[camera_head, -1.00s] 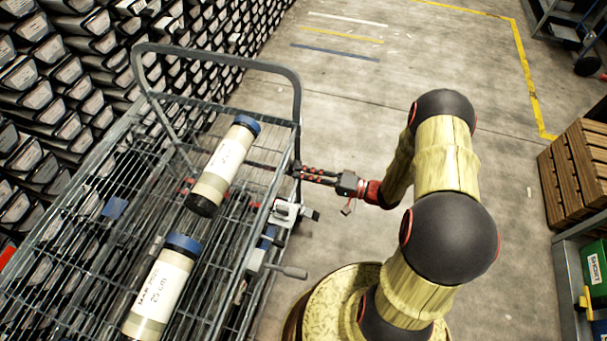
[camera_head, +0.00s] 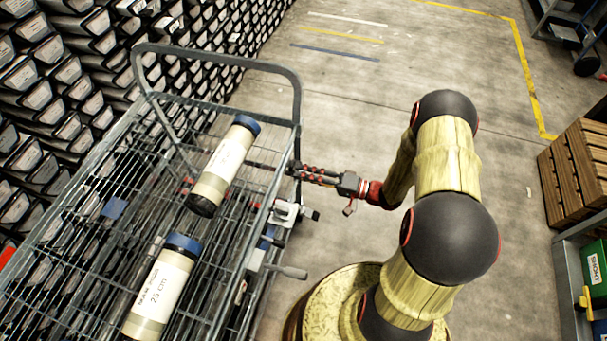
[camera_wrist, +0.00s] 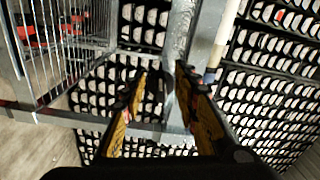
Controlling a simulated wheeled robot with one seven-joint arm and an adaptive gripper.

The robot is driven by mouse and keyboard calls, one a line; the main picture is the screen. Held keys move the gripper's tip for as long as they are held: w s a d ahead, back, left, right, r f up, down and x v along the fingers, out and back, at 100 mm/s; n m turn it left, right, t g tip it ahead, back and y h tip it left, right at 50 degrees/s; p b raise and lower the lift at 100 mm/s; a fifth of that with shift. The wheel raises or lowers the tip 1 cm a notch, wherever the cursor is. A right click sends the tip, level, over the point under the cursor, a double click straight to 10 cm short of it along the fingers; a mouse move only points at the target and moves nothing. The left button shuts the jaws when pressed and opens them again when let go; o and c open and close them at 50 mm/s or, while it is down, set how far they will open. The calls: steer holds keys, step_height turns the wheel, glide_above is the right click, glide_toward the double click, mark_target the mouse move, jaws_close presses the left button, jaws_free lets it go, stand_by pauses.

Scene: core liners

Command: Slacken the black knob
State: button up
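A small black knob (camera_head: 314,215) sticks out to the right from a silver clamp (camera_head: 286,211) on the right side of the wire cart (camera_head: 272,68). My gripper (camera_head: 299,171) is beside the cart's right upright, above the clamp in the head view, and apart from the knob. In the wrist view my gripper (camera_wrist: 162,82) has its two fingers spread. A metal cart post (camera_wrist: 178,40) shows beyond the gap between them. A small dark patch lies near the right fingertip; I cannot tell what it is. I cannot make out the knob in the wrist view.
Two blue-capped core tubes, the upper one (camera_head: 222,170) and the lower one (camera_head: 160,290), lie on the cart. A grey lever (camera_head: 294,272) juts out below the clamp. Racks of core liners (camera_head: 50,90) fill the left. Wooden crates (camera_head: 575,170) stand right.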

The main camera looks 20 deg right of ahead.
steer(key=v, duration=1.1)
steer(key=shift+s+d, duration=0.15)
steer(key=shift+d, duration=0.05)
